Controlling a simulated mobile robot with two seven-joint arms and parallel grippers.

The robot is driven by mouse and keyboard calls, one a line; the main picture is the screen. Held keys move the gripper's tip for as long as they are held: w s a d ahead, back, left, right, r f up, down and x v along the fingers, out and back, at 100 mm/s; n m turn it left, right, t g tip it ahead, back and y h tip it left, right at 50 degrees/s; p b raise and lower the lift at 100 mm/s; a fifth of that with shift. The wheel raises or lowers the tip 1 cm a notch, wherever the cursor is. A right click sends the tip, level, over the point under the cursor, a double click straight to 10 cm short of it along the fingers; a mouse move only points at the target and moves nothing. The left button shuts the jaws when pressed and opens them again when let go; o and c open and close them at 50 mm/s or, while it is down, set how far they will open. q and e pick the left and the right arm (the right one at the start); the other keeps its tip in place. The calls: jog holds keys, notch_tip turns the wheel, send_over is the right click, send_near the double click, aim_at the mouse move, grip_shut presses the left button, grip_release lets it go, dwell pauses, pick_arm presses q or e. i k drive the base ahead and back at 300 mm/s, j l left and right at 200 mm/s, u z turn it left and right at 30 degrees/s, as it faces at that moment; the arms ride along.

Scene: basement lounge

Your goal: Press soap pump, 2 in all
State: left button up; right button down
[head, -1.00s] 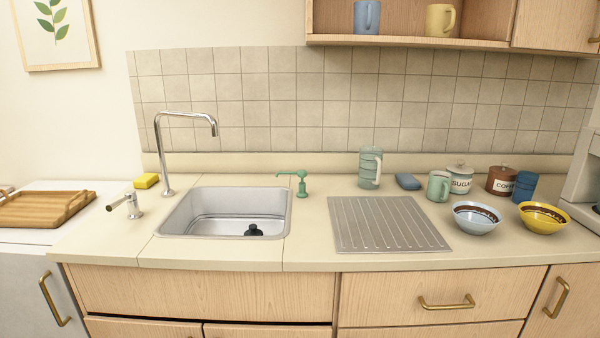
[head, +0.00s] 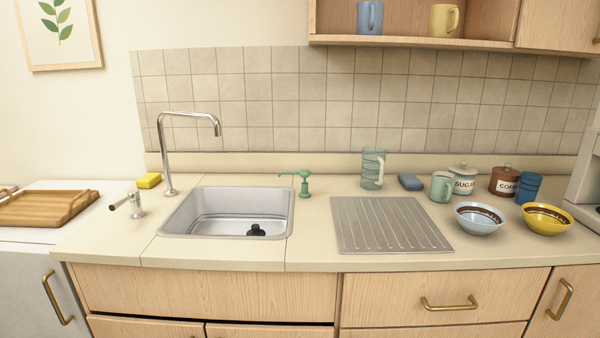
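A green soap pump (head: 304,185) stands upright on the counter at the right back corner of the sink (head: 292,215). Its spout points left, toward the basin. Nothing touches the pump. Neither of my grippers shows in the head view.
A tall chrome faucet (head: 167,150), a yellow sponge (head: 149,180) and a tap lever (head: 135,206) are around the sink's left side. Right of the pump are a ribbed drainboard (head: 390,225), a glass pitcher (head: 372,168), a green mug (head: 441,187) and two bowls (head: 479,219). Counter around the pump is clear.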

aim_at(304, 174)
jog(key=i+l, duration=0.55)
jog(key=l, duration=0.25)
jog(key=l+u, duration=0.1)
jog(key=u, duration=1.1)
